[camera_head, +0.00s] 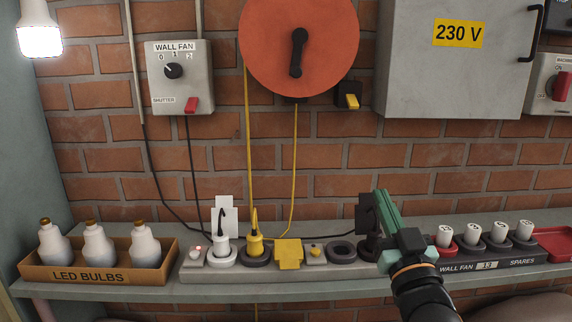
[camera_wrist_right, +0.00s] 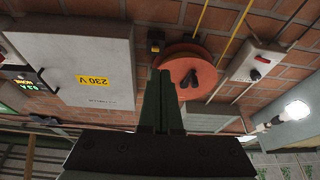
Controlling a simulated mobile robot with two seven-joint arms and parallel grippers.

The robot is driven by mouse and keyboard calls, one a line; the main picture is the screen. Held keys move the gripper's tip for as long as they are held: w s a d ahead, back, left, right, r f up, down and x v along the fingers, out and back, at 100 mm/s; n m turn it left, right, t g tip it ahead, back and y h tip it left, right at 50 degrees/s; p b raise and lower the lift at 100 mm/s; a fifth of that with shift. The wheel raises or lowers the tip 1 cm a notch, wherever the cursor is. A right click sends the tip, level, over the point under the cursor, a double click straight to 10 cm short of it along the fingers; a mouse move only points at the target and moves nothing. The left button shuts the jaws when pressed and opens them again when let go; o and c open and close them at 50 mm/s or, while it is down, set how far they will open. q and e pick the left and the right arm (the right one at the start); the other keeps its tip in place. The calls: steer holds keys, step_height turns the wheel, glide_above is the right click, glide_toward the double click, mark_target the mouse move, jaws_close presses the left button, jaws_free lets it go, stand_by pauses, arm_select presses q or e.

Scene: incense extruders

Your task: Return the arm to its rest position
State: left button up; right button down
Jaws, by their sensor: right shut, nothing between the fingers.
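My right gripper (camera_head: 380,200) stands over the right part of the shelf, its green fingers pointing up and away toward the brick wall. It is shut and empty. In the right wrist view its two fingers (camera_wrist_right: 162,85) lie together with nothing between them. Its forearm comes in from the bottom right. The gripper partly hides the right end of the socket strip (camera_head: 193,263) and a dark plug or socket there; whether it touches them I cannot tell. My left gripper is not in view.
The strip holds a white plug (camera_head: 221,246) and a yellow plug (camera_head: 254,244). A box of LED bulbs (camera_head: 40,274) stands left, a spares rack (camera_head: 515,256) right. An orange reel (camera_head: 330,70), fan switch box (camera_head: 180,95) and 230 V cabinet (camera_head: 440,85) are on the wall.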

steer(key=s+a+f+n+g+y, duration=0.1)
steer(key=s+f+g, duration=0.3)
steer(key=f, duration=0.7)
steer(key=s+f+g, duration=0.1)
steer(key=s+f, duration=0.4)
steer(key=f, duration=0.6)
steer(key=s+a+f+n+g+y, duration=0.1)
steer(key=s+f+g, duration=0.3)
steer(key=f, duration=0.7)
steer(key=s+f+g, duration=0.1)
steer(key=s+f, duration=0.6)
steer(key=s, duration=0.2)
arm_select(q)
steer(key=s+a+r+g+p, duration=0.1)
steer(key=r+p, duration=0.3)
steer(key=p, duration=0.6)
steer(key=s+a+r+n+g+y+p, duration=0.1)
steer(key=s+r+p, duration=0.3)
steer(key=p, duration=0.6)
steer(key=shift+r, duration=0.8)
arm_select(e)
steer(key=s+d+r+g, duration=0.1)
steer(key=s+r, duration=0.1)
steer(key=r, duration=0.3)
steer(key=s+d+r+m+g+h, duration=0.1)
steer(key=s+r, duration=0.2)
steer(key=r, duration=0.2)
steer(key=shift+r+g, duration=0.2)
steer(key=shift+g, duration=0.1)
